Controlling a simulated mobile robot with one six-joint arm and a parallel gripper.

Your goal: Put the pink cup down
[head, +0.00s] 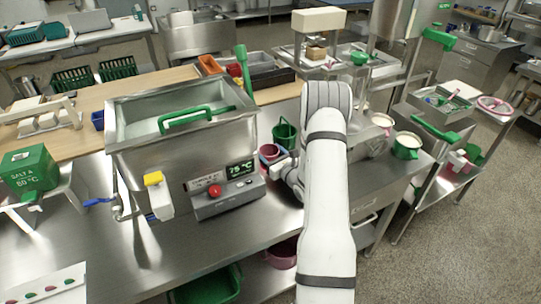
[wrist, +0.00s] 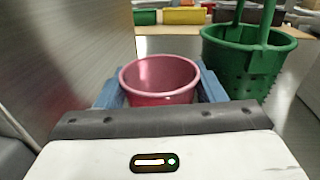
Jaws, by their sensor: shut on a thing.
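The pink cup (wrist: 160,80) is upright between the two blue fingers of my gripper (wrist: 160,92) in the wrist view. My gripper is shut on it. In the head view the cup (head: 269,152) shows just left of my arm, with my gripper (head: 275,160) around it, partly hidden by the arm. The cup is close to the right side of the steel tank. Whether its base touches the steel table (head: 250,228) is hidden.
A green perforated basket (wrist: 243,58) stands just beyond the cup, to its right; it also shows in the head view (head: 285,133). The steel tank (head: 185,150) with its control box (head: 228,195) stands at left. White-filled green-handled pots (head: 406,146) are at right.

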